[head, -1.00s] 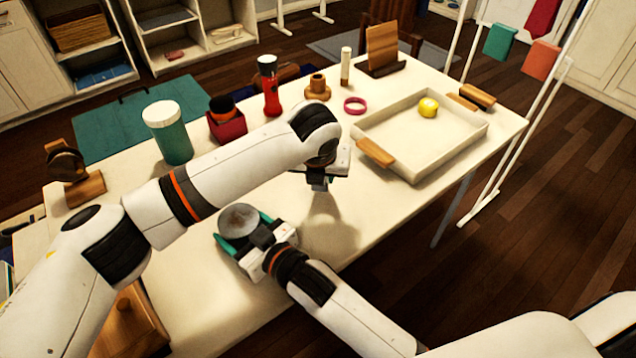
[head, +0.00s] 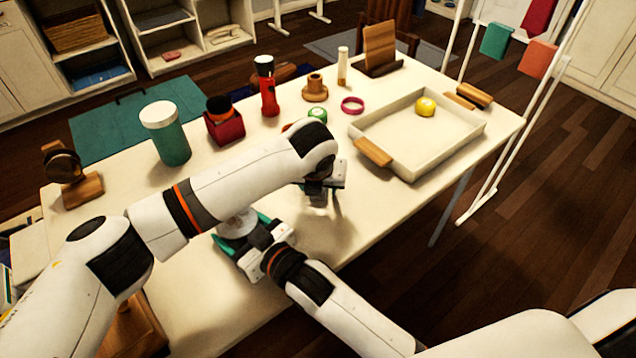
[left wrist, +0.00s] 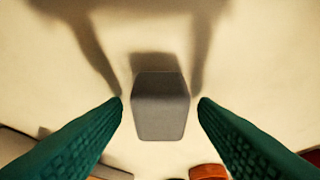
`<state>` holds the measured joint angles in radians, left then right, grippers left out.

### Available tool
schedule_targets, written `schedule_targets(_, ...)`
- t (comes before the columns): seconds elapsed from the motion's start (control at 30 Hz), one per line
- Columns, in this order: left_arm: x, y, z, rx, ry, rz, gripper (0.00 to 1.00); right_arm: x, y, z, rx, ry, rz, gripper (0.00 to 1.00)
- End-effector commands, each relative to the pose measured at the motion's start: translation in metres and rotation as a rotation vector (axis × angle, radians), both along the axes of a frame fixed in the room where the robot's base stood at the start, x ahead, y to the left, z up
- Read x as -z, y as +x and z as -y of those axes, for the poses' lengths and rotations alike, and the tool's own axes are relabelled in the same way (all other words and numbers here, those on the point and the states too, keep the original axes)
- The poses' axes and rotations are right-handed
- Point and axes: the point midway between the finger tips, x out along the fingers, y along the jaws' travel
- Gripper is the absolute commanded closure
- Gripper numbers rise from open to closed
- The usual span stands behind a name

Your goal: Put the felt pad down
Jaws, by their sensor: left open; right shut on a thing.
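A grey block, which looks like the felt pad (left wrist: 160,105), shows in the left wrist view between the two green fingers. My left gripper (left wrist: 160,98) is open, with a gap on each side of the pad. A dark shadow lies beyond the pad; I cannot tell if the pad rests on the table. In the head view my left gripper (head: 320,192) is low over the table (head: 400,215), its fingers mostly hidden. My right gripper (head: 245,232) is shut on a round pale grey thing (head: 236,222), partly covered by my left arm.
A white tray (head: 410,172) with a yellow ball-like thing (head: 426,106) stands to the right. A green jar (head: 166,135), a red box (head: 225,127), a red bottle (head: 268,90) and a pink ring (head: 352,104) stand farther back. The table's front right is clear.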

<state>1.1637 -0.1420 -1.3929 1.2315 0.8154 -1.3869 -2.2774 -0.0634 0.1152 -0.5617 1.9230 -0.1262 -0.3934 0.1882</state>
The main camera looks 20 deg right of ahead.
Motion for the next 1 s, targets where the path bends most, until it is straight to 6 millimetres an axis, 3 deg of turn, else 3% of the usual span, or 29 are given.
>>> schedule_targets(0.17, -0.017, -0.004, -0.002, 0.001, -0.002, 0.002, 0.46, 0.0, 0.0, 0.0, 0.0, 0.0, 0.0, 0.42)
schedule_targets(0.6, -0.097, -0.034, -0.018, 0.002, -0.001, 0.003, 0.46, 0.0, 0.0, 0.0, 0.0, 0.0, 0.0, 0.42)
schedule_targets(0.8, -0.112, -0.04, -0.021, 0.0, 0.0, 0.001, 0.46, 0.0, 0.0, 0.0, 0.0, 0.0, 0.0, 0.42)
schedule_targets(1.0, -0.114, -0.041, -0.021, 0.0, 0.0, 0.0, 0.46, 0.0, 0.0, 0.0, 0.0, 0.0, 0.0, 0.42)
